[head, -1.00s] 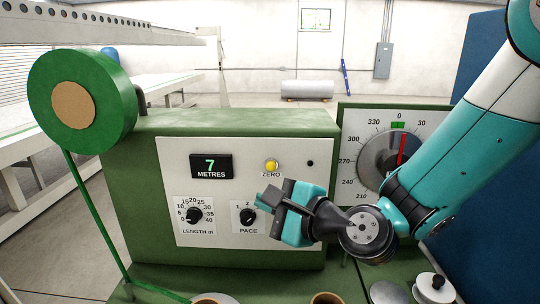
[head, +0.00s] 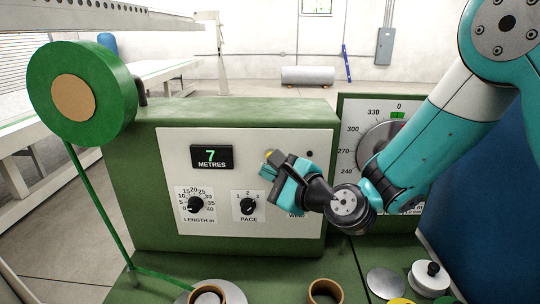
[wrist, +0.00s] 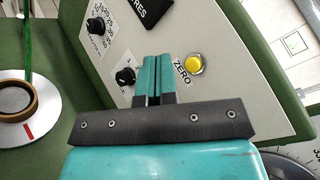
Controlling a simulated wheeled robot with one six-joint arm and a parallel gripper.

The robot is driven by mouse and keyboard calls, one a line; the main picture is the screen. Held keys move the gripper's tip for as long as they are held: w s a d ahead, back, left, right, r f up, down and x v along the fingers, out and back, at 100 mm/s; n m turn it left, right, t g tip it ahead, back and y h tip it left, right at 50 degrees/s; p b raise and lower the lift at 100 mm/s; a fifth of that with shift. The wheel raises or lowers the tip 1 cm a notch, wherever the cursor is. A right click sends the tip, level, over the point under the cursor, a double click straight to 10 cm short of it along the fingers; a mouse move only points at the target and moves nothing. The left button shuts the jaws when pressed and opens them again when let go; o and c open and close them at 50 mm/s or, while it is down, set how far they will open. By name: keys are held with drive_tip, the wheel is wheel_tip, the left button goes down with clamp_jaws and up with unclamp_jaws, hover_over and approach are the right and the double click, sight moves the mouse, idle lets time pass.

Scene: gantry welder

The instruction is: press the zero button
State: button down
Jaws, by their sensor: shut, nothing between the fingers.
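The yellow zero button (wrist: 195,63) sits on the white control panel (wrist: 215,30), beside its "ZERO" label in the wrist view. In the head view only part of the button (head: 268,155) shows, just above my gripper's tips; its label is hidden. My gripper (head: 268,172) is shut and empty in front of the panel, just below the button. In the wrist view its closed teal fingers (wrist: 155,75) point at the panel, to the left of the button and apart from it in the picture. Whether they touch the panel cannot be told.
The green machine housing has a display (head: 211,157) reading 7 metres, a length knob (head: 195,204) and a pace knob (head: 248,206). A round dial (head: 378,145) stands to the right, partly behind my arm. A green reel (head: 80,92) is at left. Rings and discs lie below.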

drive_tip(key=shift+w+p, duration=0.55)
drive_tip(key=shift+w, duration=1.45)
drive_tip(key=shift+w, duration=0.1)
idle(0.4)
drive_tip(key=shift+w+d, duration=0.1)
drive_tip(key=shift+w, duration=0.25)
drive_tip(key=shift+w+p, duration=0.4)
drive_tip(key=shift+w, duration=0.1)
idle(0.6)
drive_tip(key=shift+s, duration=0.95)
drive_tip(key=s+b, duration=0.2)
drive_tip(key=s, duration=0.3)
idle(0.3)
